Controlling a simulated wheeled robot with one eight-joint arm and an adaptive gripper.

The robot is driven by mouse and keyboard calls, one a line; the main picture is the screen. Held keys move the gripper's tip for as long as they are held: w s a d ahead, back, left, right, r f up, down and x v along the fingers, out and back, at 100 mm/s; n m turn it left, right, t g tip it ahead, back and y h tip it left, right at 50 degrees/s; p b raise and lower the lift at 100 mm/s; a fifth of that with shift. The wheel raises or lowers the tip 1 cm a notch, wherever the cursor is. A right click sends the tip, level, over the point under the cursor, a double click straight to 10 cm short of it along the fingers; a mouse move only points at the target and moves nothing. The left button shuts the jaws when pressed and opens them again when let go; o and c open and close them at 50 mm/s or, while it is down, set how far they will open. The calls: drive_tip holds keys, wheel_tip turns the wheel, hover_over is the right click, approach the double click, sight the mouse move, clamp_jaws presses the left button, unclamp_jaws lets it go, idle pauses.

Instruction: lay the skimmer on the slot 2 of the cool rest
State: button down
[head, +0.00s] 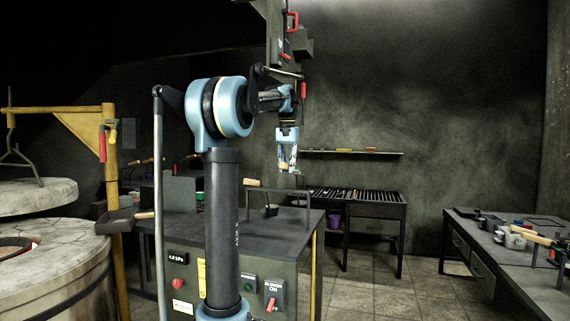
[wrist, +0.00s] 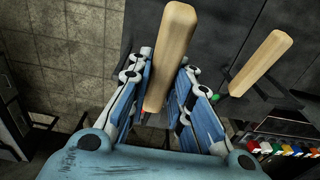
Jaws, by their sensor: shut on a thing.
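My gripper (wrist: 160,100) points down and is shut on a pale wooden handle (wrist: 172,45), which runs up between its fingers in the wrist view. I take this for the skimmer's handle; its working end is hidden. In the head view my gripper (head: 288,166) is above the dark bench with the control panel. A second wooden handle (wrist: 262,62) lies to the right in the wrist view, apart from my fingers. A wooden handle (head: 252,183) shows by a dark bar rest (head: 280,189) on the bench. I cannot tell whether this is the cool rest, or its slots.
The control bench (head: 265,228) also bears a small dark cup (head: 271,210). A grated table (head: 372,198) stands behind it, under a wall shelf (head: 352,153). A right-hand workbench (head: 480,253) holds several tools. A round furnace (head: 50,268) stands left. Floor between the benches is clear.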

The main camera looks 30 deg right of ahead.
wheel_tip(320, 180, down, 7)
drive_tip(key=shift+r, duration=0.2)
idle(0.5)
drive_tip(key=shift+f, duration=0.2)
idle(0.7)
drive_tip(key=c, duration=1.4)
unclamp_jaws()
drive_tip(key=shift+o, duration=0.2)
drive_tip(key=r, duration=1.2)
drive_tip(key=shift+s+a, duration=0.2)
drive_tip(key=shift+a+f, duration=0.1)
